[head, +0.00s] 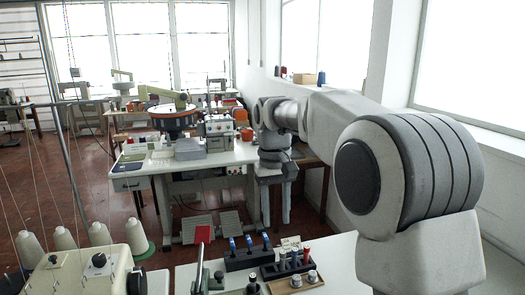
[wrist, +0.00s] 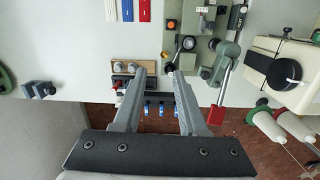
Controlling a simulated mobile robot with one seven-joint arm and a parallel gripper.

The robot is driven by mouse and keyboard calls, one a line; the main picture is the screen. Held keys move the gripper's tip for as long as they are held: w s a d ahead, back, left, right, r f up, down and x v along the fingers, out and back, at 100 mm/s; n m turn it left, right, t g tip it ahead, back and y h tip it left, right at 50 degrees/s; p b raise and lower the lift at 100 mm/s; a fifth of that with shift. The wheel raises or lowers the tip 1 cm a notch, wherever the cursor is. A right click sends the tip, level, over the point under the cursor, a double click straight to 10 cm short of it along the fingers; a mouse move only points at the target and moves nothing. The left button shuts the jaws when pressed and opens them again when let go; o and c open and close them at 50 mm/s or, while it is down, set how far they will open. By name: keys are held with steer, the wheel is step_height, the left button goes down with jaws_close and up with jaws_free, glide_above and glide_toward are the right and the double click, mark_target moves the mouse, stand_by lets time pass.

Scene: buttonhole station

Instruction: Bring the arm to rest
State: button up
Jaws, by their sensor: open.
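My gripper (head: 276,222) shows in the head view at the end of my raised arm, hanging with its two grey fingers pointing down. It is open, with the fingers apart and nothing held between them. In the wrist view the fingers of my gripper (wrist: 156,74) reach out over the white bench top (wrist: 60,45), with a clear gap between them. In the head view the near bench top (head: 335,262) lies below and in front of my arm. I cannot tell the exact height of the fingertips above the bench.
A black rack of blue-handled tools (head: 250,259) and a wooden tray of knobs (head: 295,284) stand on the bench. A red-handled lever (wrist: 215,115) and a cream machine (wrist: 285,70) stand right in the wrist view. Thread cones (head: 64,239) stand left; a sewing table (head: 205,160) is behind.

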steer(key=s+d+r+m+t, duration=0.15)
steer(key=s+d, duration=0.25)
steer(key=s, duration=0.5)
steer(key=s+d+r+t, duration=0.3)
steer(key=s+d, duration=0.2)
steer(key=s, duration=0.4)
steer(key=s+d+f+m+t, duration=0.1)
steer(key=s+d+f, duration=0.1)
steer(key=s+f, duration=0.3)
steer(key=s, duration=0.2)
steer(key=shift+s+t, duration=0.35)
steer(key=shift+s, duration=0.05)
steer(key=shift+o, duration=0.3)
